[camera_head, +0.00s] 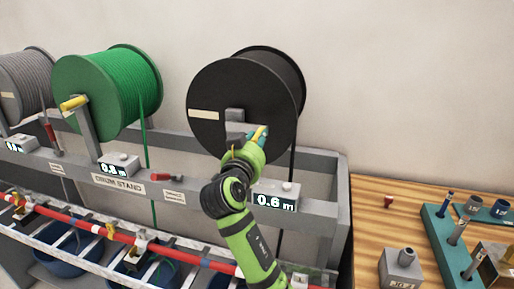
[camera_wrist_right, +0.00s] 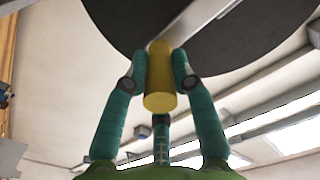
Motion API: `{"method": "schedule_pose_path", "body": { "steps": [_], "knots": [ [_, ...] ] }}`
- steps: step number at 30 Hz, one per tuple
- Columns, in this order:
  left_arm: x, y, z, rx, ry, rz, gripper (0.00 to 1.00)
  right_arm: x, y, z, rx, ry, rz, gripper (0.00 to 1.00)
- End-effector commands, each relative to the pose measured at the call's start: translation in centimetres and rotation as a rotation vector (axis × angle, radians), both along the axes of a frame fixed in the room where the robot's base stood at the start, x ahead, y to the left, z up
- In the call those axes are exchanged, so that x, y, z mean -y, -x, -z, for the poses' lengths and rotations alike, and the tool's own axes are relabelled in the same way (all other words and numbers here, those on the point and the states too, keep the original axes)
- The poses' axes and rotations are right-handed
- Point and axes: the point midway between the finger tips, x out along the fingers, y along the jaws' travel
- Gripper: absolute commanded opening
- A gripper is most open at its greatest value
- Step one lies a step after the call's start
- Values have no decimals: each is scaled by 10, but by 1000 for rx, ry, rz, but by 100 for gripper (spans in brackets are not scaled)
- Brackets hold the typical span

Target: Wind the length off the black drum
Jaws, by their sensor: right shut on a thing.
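The black drum (camera_head: 212,108) hangs on the grey stand, with a black length running down from its right side. Its counter box (camera_head: 275,199) reads 0.6 m. My right gripper (camera_head: 258,135) is at the drum's crank, in front of the drum's face. In the right wrist view the teal fingers of my right gripper (camera_wrist_right: 159,75) are shut on the yellow crank handle (camera_wrist_right: 159,88), one on each side. The black drum (camera_wrist_right: 235,40) fills the top of that view. My left gripper is not in view.
A green drum (camera_head: 97,93) with a yellow crank handle and a grey drum (camera_head: 22,85) hang to the left. A red rail (camera_head: 125,237) and blue bins (camera_head: 60,262) are below. A wooden table (camera_head: 372,215) with tools stands at right.

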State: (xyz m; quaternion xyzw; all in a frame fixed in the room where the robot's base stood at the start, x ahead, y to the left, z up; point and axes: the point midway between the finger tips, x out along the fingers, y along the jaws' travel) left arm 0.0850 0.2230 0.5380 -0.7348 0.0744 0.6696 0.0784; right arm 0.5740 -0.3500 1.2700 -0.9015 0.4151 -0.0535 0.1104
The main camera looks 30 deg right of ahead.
Motion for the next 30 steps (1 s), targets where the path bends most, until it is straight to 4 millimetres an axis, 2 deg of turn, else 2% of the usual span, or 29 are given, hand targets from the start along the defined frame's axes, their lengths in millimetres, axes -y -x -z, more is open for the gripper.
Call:
{"method": "schedule_pose_path", "body": {
  "steps": [1,10,15,26,27,28,30],
  "knots": [
    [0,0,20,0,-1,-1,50,0,0,14,22,-25,0,0],
    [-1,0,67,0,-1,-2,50,-2,-2,29,141,-133,1,0],
    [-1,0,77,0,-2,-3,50,-2,-3,30,175,-165,1,0],
    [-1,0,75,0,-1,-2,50,-2,-3,29,176,-171,1,0],
    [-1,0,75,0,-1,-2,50,-2,-3,29,176,-171,2,42],
    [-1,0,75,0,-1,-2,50,-2,-3,29,176,-171,2,50],
    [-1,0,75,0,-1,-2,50,-2,-3,29,179,-170,2,50]
  ]
}}
